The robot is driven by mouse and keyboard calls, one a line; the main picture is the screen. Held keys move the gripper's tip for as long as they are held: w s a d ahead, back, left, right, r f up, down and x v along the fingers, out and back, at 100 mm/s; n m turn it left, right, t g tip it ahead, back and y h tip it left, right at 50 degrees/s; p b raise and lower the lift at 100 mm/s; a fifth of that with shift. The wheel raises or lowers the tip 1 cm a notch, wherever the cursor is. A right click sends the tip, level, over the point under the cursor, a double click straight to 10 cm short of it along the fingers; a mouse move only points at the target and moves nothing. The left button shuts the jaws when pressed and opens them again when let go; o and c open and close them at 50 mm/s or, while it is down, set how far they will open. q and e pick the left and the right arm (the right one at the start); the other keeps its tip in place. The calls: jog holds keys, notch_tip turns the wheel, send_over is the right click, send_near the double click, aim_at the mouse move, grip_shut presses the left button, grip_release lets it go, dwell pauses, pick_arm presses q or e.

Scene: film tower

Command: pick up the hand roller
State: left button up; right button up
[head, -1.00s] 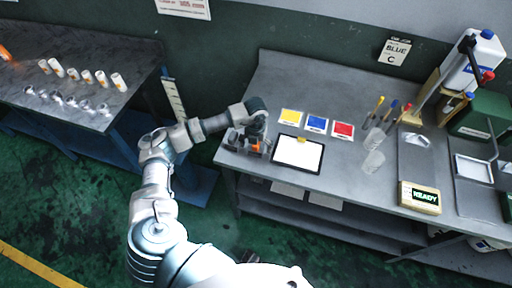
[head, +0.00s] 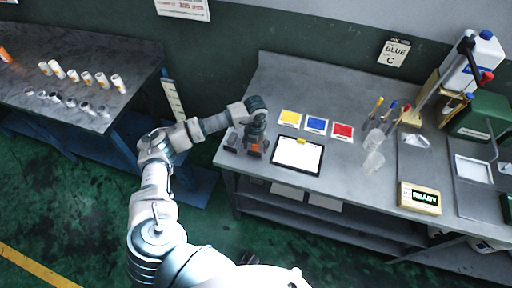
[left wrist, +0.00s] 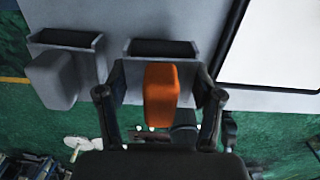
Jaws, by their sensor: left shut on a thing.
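The hand roller shows as an orange handle (left wrist: 161,95) between the two fingers of my left gripper (left wrist: 160,100) in the left wrist view. The fingers are shut on it, one on each side. A dark-topped grey holder (left wrist: 162,48) lies just beyond the handle; I cannot tell whether the roller is clear of it. In the head view my left gripper (head: 256,143) is at the left front of the grey workbench (head: 330,85), with a bit of orange showing beneath it. The rest of the roller is hidden.
A second holder with a grey block (left wrist: 52,80) stands just left of the gripper. A clipboard (head: 297,154) lies to its right, with yellow, blue and red cards (head: 316,125) behind. Clear cups (head: 373,162) and a READY box (head: 419,198) stand farther right.

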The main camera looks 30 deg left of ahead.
pick_arm(q)
notch_tip(320, 180, up, 3)
jog(key=shift+f, duration=0.2)
jog(key=s+d, duration=0.3)
jog(key=d, duration=0.4)
jog(key=s+d+r, duration=0.1)
jog(key=s+d, duration=0.3)
jog(key=d, duration=0.3)
jog(key=shift+s+d+r+b, duration=0.15)
jog(key=shift+s+d+b, duration=0.05)
jog(key=shift+b, duration=0.2)
pick_arm(e)
jog(key=shift+w+r, duration=0.55)
jog(key=shift+w, duration=0.15)
